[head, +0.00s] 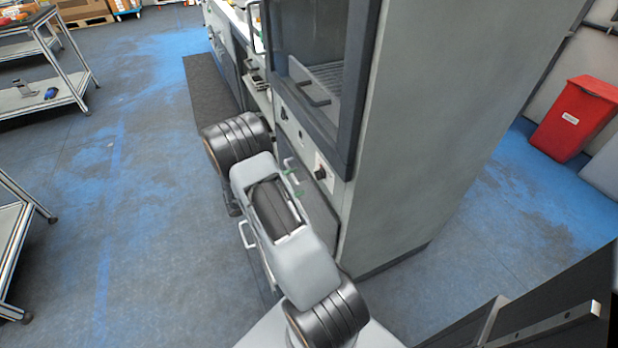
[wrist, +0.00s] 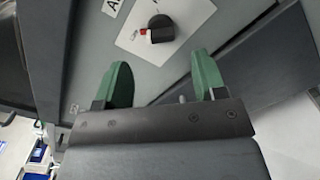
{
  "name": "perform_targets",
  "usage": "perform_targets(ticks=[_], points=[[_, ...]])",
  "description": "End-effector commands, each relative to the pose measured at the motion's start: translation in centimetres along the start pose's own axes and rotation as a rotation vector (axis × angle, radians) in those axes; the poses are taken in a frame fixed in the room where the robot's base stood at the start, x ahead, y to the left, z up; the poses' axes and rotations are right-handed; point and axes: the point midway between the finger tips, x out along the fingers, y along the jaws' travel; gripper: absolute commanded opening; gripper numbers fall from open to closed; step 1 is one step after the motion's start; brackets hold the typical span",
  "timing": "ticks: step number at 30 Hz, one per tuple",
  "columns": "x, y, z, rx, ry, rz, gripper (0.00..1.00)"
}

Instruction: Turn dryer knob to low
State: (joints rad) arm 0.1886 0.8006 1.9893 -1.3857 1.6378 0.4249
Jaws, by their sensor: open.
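The dryer knob (wrist: 161,28) is a black rotary knob on a white label plate on the grey cabinet front. In the wrist view it is just beyond my fingertips, near the top middle. In the head view the knob (head: 320,172) shows small, below the dryer's glass window. My gripper (wrist: 163,72) is open, with two green fingers spread apart and nothing between them. The fingers point toward the knob but do not reach around it. In the head view my gripper (head: 292,178) is partly hidden by my arm. A red mark shows at the knob's left side; the label's printing is too small to read.
A red bin (head: 575,118) stands at the right. Metal carts (head: 45,75) stand at the left. The blue-grey floor between is clear.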

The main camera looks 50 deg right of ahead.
Motion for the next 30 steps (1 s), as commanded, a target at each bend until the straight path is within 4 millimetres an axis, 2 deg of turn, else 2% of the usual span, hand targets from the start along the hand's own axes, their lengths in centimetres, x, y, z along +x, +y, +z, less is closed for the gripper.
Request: perform_targets(ticks=[1,6,12,30], points=[[-1.1,0.0,0.0,0.000,0.003,0.004,0.64],[-3.9,0.0,0.0,0.000,0.002,0.002,0.64],[-5.8,0.0,0.0,-0.001,0.001,0.001,0.64],[-6.4,0.0,0.0,-0.001,-0.001,0.000,0.64]])
